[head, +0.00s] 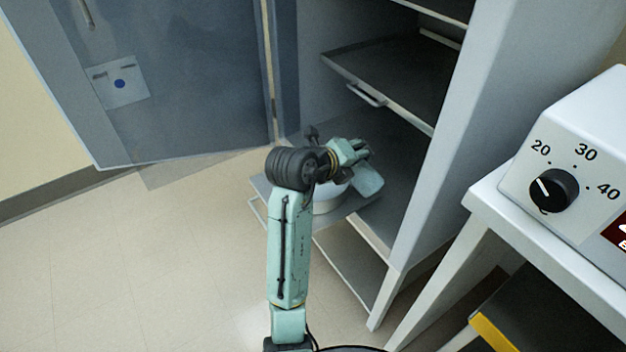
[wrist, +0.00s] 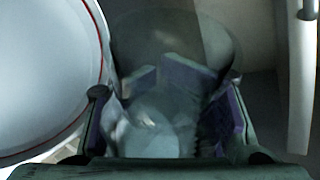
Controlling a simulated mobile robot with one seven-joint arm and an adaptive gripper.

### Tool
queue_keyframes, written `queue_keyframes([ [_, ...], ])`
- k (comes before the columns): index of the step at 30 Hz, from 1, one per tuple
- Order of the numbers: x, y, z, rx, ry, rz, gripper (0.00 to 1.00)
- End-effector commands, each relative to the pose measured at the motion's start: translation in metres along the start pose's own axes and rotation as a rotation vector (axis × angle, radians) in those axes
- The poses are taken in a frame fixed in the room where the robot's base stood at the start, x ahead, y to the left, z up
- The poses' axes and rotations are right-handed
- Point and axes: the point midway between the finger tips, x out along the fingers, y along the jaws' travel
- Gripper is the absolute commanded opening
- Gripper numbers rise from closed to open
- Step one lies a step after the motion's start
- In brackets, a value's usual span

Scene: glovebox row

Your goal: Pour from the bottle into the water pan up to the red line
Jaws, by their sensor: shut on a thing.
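My gripper (head: 350,153) is shut on a pale, see-through bottle (head: 369,181), above the pulled-out shelf in the cabinet. In the wrist view, the purple-padded fingers of my gripper (wrist: 168,105) close around the bottle (wrist: 160,135), which is blurred there. The bottle looks tilted in the head view; its mouth and contents cannot be made out. The white round water pan (head: 328,203) sits on the low shelf, partly hidden behind my gripper and the bottle. In the wrist view the pan (wrist: 45,75) fills the left side, with a thin red line (wrist: 106,55) along its wall. Its water level is unclear.
The pulled-out shelf (head: 262,190) extends from the cabinet, whose door (head: 190,90) stands open at left. Another shelf (head: 395,75) with a handle is above and right. A bench with a dial box (head: 553,188) stands at right. The floor at left is clear.

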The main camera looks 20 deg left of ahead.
Motion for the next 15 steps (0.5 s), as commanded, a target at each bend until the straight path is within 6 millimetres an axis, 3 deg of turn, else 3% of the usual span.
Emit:
queue_keyframes([
  [8,0.0065,0.0138,0.0009,0.141,-0.064,0.054,0.00],
  [15,0.0033,0.0081,0.0040,0.317,-0.142,0.122,0.00],
])
